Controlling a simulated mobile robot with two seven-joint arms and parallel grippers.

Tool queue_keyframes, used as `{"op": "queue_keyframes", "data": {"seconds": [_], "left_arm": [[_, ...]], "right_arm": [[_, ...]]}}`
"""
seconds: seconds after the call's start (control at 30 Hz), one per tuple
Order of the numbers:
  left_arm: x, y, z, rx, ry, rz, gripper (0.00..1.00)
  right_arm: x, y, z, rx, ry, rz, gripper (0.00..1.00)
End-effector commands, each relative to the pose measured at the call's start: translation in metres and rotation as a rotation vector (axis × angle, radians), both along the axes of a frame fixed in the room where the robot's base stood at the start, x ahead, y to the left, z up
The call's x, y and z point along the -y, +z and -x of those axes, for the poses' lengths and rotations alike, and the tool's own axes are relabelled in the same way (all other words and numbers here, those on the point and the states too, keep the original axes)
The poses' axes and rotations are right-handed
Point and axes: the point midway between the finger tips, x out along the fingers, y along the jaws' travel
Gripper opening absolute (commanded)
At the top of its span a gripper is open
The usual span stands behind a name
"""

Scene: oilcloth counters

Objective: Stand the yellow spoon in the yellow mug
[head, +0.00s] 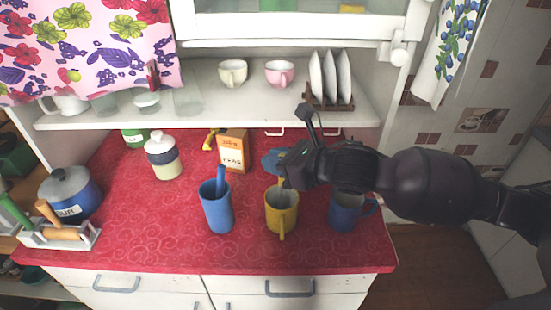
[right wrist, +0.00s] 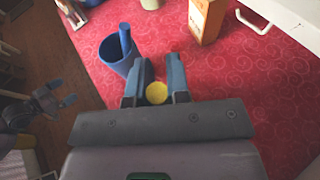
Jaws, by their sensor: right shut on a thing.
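The yellow mug (head: 281,216) stands upright on the red counter, its handle toward the front. My right gripper (head: 281,182) is directly above its mouth in the head view, shut on the yellow spoon. The spoon shows as a round yellow end between the blue fingers in the right wrist view (right wrist: 156,93). Most of the spoon is hidden by the gripper, and I cannot tell how far it reaches into the mug. My left gripper (right wrist: 50,98) shows only in the right wrist view, off the counter's front, its fingers apart and empty.
A blue mug (head: 217,212) with a blue spoon stands left of the yellow mug, and a darker blue mug (head: 343,214) stands right. An orange box (head: 232,152) is behind. A lidded jar (head: 163,160) and blue pot (head: 72,196) stand left. The shelf (head: 220,118) overhangs the back.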

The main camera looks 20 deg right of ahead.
Motion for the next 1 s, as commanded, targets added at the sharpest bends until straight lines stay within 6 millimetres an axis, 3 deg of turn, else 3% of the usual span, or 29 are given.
{"op": "queue_keyframes", "data": {"seconds": [0.03,0.07,0.1,0.27,0.67,1.0], "left_arm": [[0.000,0.000,0.000,0.000,0.000,0.000,1.00],[0.000,0.000,0.000,0.000,0.000,0.000,1.00],[0.000,0.000,0.000,0.000,0.000,0.000,1.00],[0.000,0.000,0.000,0.001,0.000,0.000,1.00],[-0.001,-0.003,0.004,-0.006,0.001,-0.001,1.00],[-0.001,-0.008,0.005,-0.010,0.002,0.000,1.00]], "right_arm": [[0.000,0.000,0.000,0.000,0.000,0.000,0.00],[0.000,0.000,0.000,0.000,0.000,0.000,0.18],[0.000,0.000,0.000,0.000,0.000,0.000,0.24],[0.000,0.000,0.000,0.000,0.000,0.000,0.46],[0.004,0.001,0.004,-0.001,-0.001,0.001,0.46],[0.031,0.014,0.035,0.000,-0.001,0.003,0.46]]}}
